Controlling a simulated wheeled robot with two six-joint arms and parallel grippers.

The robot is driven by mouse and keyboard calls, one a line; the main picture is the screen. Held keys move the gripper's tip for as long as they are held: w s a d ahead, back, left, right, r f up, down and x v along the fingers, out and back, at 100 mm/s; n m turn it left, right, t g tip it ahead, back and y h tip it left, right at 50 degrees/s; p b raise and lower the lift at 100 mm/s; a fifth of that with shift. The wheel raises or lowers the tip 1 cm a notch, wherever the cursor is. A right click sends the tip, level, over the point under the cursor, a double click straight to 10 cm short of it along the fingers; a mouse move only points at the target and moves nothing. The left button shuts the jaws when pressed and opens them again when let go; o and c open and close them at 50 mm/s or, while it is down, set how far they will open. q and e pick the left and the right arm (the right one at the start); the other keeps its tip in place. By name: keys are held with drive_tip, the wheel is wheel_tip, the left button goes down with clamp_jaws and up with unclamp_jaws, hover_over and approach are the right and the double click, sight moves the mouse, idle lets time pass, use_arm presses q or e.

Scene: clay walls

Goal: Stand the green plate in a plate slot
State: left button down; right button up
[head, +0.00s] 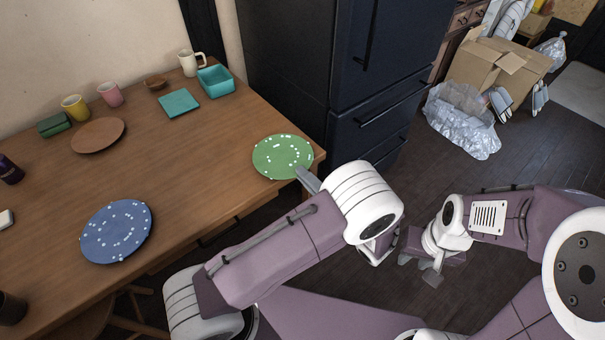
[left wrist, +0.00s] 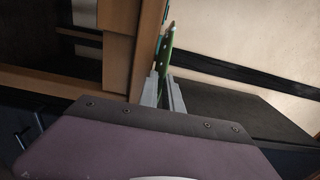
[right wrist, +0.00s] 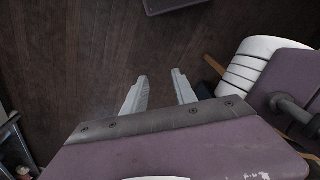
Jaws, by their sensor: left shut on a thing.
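The green plate (head: 282,157) with white speckles is at the right end of the wooden table. My left gripper (head: 305,177) is shut on its near right rim. In the left wrist view the plate (left wrist: 168,45) shows edge-on between the fingers (left wrist: 164,82). I cannot tell whether the plate still rests on the table or is slightly raised. My right gripper (head: 428,270) is open and empty, over the floor off the table; its parted fingers show in the right wrist view (right wrist: 160,86). No plate slot is visible in any view.
The wooden table (head: 200,150) holds a blue speckled plate (head: 116,231), a brown plate (head: 98,135), a teal box (head: 215,82), a teal square (head: 179,103) and several mugs along the back. A dark fridge (head: 350,70) stands behind its right end. The table's middle is clear.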

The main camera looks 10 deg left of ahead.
wheel_tip(320, 180, up, 2)
drive_tip(key=shift+p, duration=1)
